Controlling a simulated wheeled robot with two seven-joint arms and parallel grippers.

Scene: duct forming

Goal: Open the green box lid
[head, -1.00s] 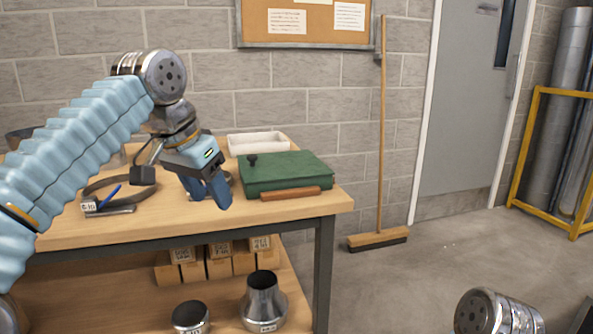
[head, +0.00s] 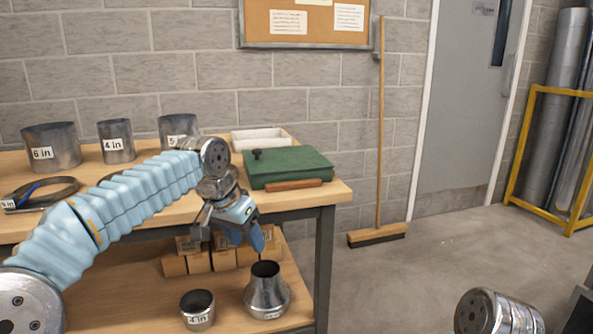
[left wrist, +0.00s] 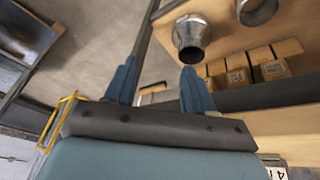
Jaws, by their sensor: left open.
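The green box (head: 287,167) sits on the right end of the wooden table, and its lid is shut. A dark knob (head: 257,154) stands near the lid's left edge, and a brown wooden bar (head: 293,185) lies along the box's front. My left gripper (head: 257,240) is open and empty, pointing down in front of the table's front edge, lower than the box and to its left. In the left wrist view its two blue fingers (left wrist: 158,88) are spread, with nothing between them but floor and table parts. The box is not seen in that view. My right gripper is not in view.
Metal duct rings (head: 52,147) stand at the table's back left, and a white tray (head: 262,140) sits behind the box. The lower shelf (head: 235,300) holds a metal reducer (head: 267,292) and several cardboard boxes (head: 223,258). A broom (head: 378,235) leans on the wall at right.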

